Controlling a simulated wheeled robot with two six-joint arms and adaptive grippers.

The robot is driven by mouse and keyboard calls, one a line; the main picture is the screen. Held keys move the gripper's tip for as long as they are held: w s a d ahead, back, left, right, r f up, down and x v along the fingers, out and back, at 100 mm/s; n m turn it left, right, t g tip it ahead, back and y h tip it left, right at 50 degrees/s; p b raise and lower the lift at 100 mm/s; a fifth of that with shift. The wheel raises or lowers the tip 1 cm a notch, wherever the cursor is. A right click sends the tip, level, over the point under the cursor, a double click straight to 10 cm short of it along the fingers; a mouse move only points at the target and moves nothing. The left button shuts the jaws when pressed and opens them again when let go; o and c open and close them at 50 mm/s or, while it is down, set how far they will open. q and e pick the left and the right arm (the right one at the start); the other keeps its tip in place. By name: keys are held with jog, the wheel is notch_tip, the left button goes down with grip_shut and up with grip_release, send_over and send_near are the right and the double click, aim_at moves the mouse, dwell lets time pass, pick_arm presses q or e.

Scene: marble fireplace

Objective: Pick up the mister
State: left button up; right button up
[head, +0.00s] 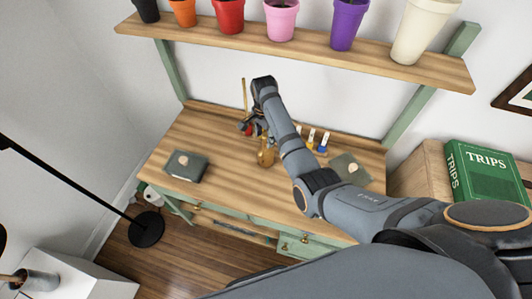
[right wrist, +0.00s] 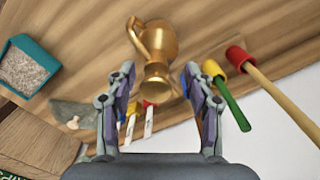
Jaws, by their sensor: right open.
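The mister seems to be a brass-coloured vessel with a curved handle, standing on the wooden desk (head: 222,150). In the head view the mister (head: 266,158) shows just below my right gripper (head: 255,129), partly beside my arm. In the right wrist view the mister (right wrist: 155,45) is ahead of my right gripper (right wrist: 158,88), its narrow end near the gap between the two fingers. The fingers are spread apart, with no grip on it. My left gripper is not in view.
A red-headed tool (right wrist: 238,58) and a yellow-headed tool (right wrist: 213,70) are close to the mister's right in the wrist view. Small labelled pieces (head: 311,138) stand near the wall. A shelf of pots (head: 300,45) runs above. The desk's left part holds a dark flat item (head: 180,170).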

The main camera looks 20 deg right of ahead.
aim_at(265, 140)
jog(key=shift+s+d+f, duration=0.1)
jog(key=shift+f, duration=0.85)
jog(key=shift+s+d+f, duration=0.1)
jog(key=shift+f, duration=0.8)
jog(key=shift+a, duration=0.1)
grip_shut()
